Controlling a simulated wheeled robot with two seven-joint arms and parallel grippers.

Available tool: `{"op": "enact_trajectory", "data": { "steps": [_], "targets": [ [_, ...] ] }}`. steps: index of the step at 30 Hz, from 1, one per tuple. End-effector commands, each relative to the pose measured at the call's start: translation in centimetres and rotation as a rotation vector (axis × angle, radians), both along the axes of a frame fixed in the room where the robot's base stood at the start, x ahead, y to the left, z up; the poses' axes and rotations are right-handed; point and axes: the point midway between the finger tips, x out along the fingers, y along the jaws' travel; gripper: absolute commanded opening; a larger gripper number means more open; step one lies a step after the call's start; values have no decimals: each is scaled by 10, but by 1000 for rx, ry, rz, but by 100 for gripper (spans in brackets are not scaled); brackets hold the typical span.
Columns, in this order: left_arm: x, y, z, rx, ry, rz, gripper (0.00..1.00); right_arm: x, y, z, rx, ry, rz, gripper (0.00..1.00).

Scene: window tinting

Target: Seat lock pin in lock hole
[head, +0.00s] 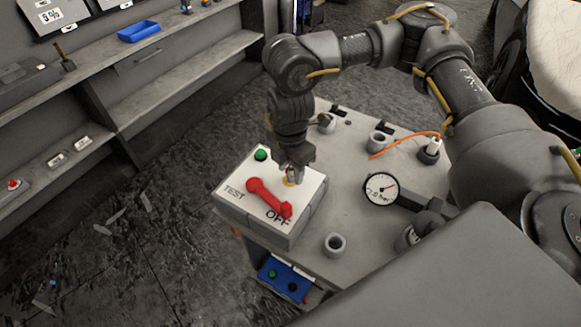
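A light grey switch box (240,221) stands at the front left of the grey bench top, marked TEST and OFF. Its red lever (265,196) lies with its end by the word OFF. My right gripper (291,179) points down at the box's right part, just behind the lever. A small yellow ring-like part (290,183) shows at its fingertips. I cannot tell whether it is the lock pin, or whether the fingers hold it. The lock hole cannot be made out; the gripper may cover it. My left gripper is not in view.
A round gauge (381,189) stands right of the box. Grey cups (335,244) and an orange cable (400,140) are on the bench top (345,160). A green button (260,155) is on the box. Shelves with a blue tray (138,31) stand at left.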

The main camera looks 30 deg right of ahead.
Motion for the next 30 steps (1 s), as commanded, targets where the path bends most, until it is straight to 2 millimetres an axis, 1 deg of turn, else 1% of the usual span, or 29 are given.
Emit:
{"op": "enact_trajectory", "data": {
  "steps": [7,10,14,21,24,27,30],
  "targets": [
    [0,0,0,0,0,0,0,0,0,1,0,0,0,43],
    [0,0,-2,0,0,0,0,1,0,8,0,-4,1,43],
    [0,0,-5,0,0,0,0,1,0,29,-1,-8,1,43],
    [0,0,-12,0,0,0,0,1,0,77,-1,-5,0,43],
    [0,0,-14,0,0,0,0,1,0,92,-1,-5,0,43],
    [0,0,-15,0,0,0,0,1,0,102,0,-3,0,43],
    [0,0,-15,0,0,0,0,0,0,107,0,-1,0,43]
  ]
}}
